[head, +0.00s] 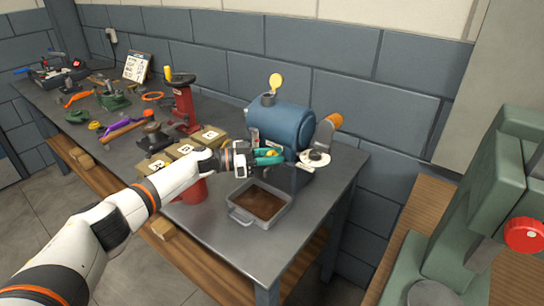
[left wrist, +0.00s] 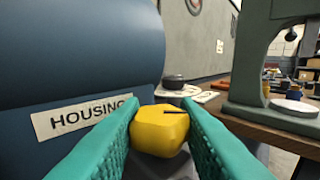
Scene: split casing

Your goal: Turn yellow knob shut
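The blue housing (head: 280,125) stands on the metal bench, and its side with a "HOUSING" label (left wrist: 85,117) fills the left of the left wrist view. The small faceted yellow knob (left wrist: 160,130) has a dark line on it and sits beside the housing. My left gripper (head: 268,155) reaches the housing's front. Its teal fingers (left wrist: 161,122) lie on both sides of the knob and appear to touch it, with no clear gap. In the head view the fingers partly hide the knob (head: 271,153). My right gripper is not in view.
A grey tray with brown contents (head: 260,203) sits below the housing. A red container (head: 195,191) and tan boxes (head: 184,149) are left of it. An orange-handled part (head: 335,120) is at the housing's right. A green machine (head: 490,200) stands on the right-hand wooden bench.

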